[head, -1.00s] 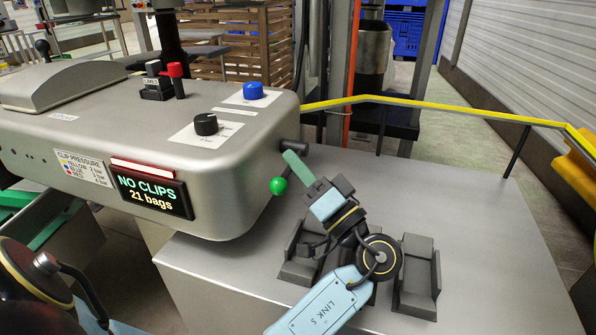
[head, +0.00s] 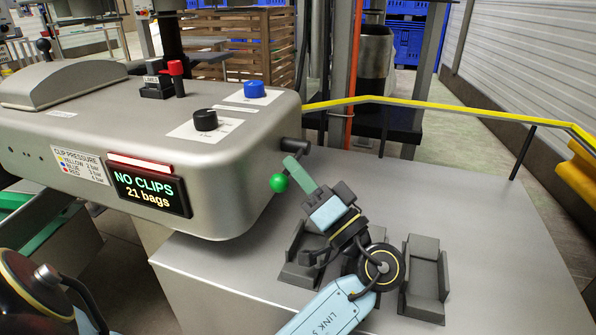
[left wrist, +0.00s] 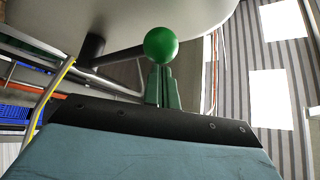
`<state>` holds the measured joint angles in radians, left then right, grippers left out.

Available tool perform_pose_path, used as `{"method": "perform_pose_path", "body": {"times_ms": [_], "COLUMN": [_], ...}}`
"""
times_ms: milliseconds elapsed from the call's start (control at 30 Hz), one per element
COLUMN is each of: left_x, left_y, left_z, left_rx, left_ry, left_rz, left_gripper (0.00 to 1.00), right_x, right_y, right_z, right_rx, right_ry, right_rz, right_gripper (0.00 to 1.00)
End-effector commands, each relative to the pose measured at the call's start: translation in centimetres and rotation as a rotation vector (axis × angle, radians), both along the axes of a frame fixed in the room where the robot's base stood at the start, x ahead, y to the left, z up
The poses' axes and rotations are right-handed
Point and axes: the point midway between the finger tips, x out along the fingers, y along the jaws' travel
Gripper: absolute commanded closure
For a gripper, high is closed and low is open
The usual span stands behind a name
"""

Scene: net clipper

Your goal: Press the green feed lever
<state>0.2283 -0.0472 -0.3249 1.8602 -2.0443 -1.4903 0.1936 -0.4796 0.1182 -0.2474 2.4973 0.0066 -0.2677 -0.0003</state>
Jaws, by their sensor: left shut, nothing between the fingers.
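The feed lever ends in a green ball (head: 279,183). Its thin rod runs up to a dark pivot (head: 292,146) on the right end of the grey clipper machine (head: 230,185). My left gripper (head: 291,164) has green fingers, shut and empty. In the head view its tips are just above and right of the ball, over part of the rod. In the left wrist view the green ball (left wrist: 161,45) stands just past the tips of the shut fingers (left wrist: 163,85). I cannot tell whether they touch. My right gripper is not in view.
The machine has a black knob (head: 205,120), a blue button (head: 254,89), a red-capped lever (head: 176,68) and a display (head: 148,188) reading "NO CLIPS 21 bags". Dark grey holders (head: 425,280) stand on the metal table (head: 480,215). A yellow rail (head: 420,103) runs behind.

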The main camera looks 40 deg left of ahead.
Motion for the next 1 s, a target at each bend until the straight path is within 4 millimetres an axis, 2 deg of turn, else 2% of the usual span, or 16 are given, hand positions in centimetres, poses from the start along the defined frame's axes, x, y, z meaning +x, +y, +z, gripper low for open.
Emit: {"method": "perform_pose_path", "body": {"times_ms": [467,800,1000], "left_x": [0.0,-0.7,-1.0], "left_y": [-0.4,-5.0,-6.5], "left_z": [-0.2,-2.6,-3.4], "left_rx": [-0.001,-0.001,-0.001], "left_ry": [0.002,0.003,0.001], "left_rz": [-0.001,0.0,0.001], "left_gripper": [1.0,1.0,1.0], "right_x": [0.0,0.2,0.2], "right_y": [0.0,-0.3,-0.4], "right_z": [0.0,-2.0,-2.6], "right_rx": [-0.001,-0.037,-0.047], "right_ry": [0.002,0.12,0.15], "right_rz": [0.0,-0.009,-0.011], "right_gripper": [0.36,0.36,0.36]}}
